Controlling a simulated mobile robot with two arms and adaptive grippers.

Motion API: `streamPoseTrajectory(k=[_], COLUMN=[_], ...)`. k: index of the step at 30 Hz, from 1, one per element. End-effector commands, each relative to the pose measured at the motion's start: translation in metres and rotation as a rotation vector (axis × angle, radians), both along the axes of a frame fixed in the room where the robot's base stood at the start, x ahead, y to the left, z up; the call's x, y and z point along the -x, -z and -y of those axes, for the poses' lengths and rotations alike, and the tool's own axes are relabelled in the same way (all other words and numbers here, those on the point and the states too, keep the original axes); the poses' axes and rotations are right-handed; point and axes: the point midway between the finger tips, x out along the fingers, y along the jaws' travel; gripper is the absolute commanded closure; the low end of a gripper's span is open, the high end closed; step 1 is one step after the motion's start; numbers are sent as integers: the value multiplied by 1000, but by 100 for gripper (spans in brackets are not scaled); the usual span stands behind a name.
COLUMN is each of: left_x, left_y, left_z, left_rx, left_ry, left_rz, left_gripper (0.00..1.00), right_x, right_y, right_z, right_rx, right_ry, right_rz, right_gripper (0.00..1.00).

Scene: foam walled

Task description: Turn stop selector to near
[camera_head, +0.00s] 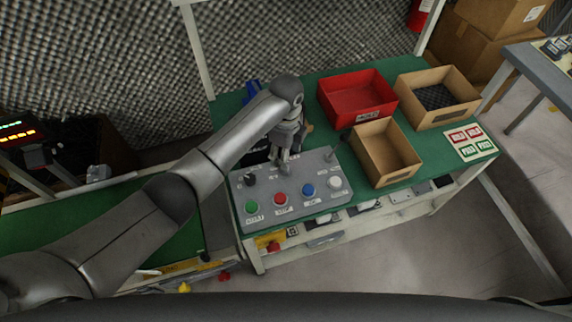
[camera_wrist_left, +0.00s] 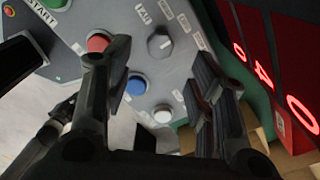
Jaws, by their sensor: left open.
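The grey control panel (camera_head: 265,222) stands on the green bench. A grey round selector knob (camera_wrist_left: 160,45) shows on it in the left wrist view, with several small white labels around it that I cannot read surely. In the head view that knob (camera_head: 285,170) is just below my left gripper (camera_head: 281,158). In the left wrist view my left gripper (camera_wrist_left: 158,88) is open, its two dark fingers apart, with the knob seen between and beyond them. Whether a finger touches the knob cannot be told. My right gripper is not in view.
Green (camera_head: 251,207), red (camera_head: 280,199), blue (camera_head: 308,190) and white (camera_head: 335,183) buttons line the panel's front. A black knob (camera_head: 250,179) and a small lever (camera_head: 329,156) flank the grey knob. A red bin (camera_head: 357,117) and cardboard boxes (camera_head: 362,160) stand to the right.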

Motion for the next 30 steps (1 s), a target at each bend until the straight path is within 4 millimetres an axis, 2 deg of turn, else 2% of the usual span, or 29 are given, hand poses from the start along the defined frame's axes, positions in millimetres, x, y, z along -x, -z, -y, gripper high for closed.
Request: streamPoseTrajectory(k=[3,10,15,24,30], left_x=[1,0,0,0,0], left_y=[25,59,69,70,70], left_z=[0,0,1,0,0], left_rx=[-1,0,1,2,2], left_ry=[-1,-1,-1,-1,-1], left_rz=[-4,-1,0,1,1], left_gripper=[49,49,49,49,74], right_x=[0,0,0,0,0], right_y=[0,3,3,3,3], right_z=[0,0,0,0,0], right_rx=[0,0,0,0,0], right_ry=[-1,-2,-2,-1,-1], right_rz=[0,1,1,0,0], right_gripper=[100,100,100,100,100])
